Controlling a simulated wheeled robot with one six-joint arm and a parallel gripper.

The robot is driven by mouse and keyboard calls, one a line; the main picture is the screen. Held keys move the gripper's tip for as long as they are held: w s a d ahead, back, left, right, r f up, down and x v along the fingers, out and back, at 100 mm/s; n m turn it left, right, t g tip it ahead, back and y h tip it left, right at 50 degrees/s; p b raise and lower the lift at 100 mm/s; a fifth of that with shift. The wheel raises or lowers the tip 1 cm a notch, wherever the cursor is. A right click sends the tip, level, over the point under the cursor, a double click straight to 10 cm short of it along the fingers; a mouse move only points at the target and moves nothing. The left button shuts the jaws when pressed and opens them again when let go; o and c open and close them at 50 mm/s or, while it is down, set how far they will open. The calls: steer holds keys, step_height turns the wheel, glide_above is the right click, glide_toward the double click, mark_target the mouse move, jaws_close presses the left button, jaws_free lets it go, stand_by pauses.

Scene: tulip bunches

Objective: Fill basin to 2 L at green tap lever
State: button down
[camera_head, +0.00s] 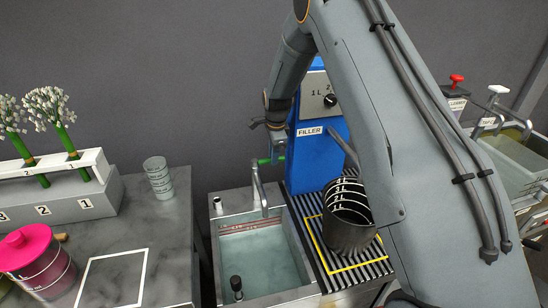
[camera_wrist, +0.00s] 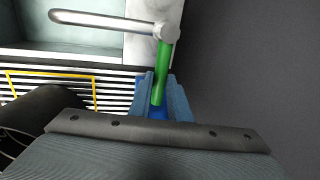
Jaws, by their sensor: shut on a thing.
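The basin (camera_head: 294,292) is a grey sink with pale water in it and reddish level lines on its back wall. I cannot read the volume. A silver tap (camera_head: 258,190) stands at its back edge; its spout (camera_wrist: 105,22) reaches over the basin in the wrist view. No stream is clearly visible. The green tap lever (camera_head: 264,161) sticks out at the tap's top. My gripper (camera_wrist: 162,98) is shut on the lever (camera_wrist: 163,70), one finger on each side of its free end. In the head view my gripper (camera_head: 278,151) is partly hidden by my arm.
The blue filler (camera_head: 318,165) with a black dial stands behind a slatted grate. A dark bucket (camera_head: 350,235) with level marks stands there inside a yellow outline. Another sink (camera_head: 518,160) is right.

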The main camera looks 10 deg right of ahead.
steer(key=c, duration=1.6)
jaws_free()
steer(key=shift+c, duration=0.2)
step_height(320, 180, up, 8)
steer(key=s+b, duration=0.1)
steer(key=shift+s+f+b, duration=0.15)
steer(key=shift+s+b, duration=0.05)
steer(key=shift+b, duration=0.2)
steer(key=shift+s+d, duration=0.1)
steer(key=s+d+r+n, duration=0.1)
steer(key=s+n, duration=0.7)
steer(key=s, duration=1)
steer(key=s+d+r+n+g, duration=0.1)
steer(key=s+d+n, duration=0.3)
steer(key=s+n, duration=0.5)
steer(key=s+r, duration=0.1)
steer(key=s, duration=0.8)
steer(key=shift+s+r, duration=0.25)
steer(key=shift+s, duration=0.05)
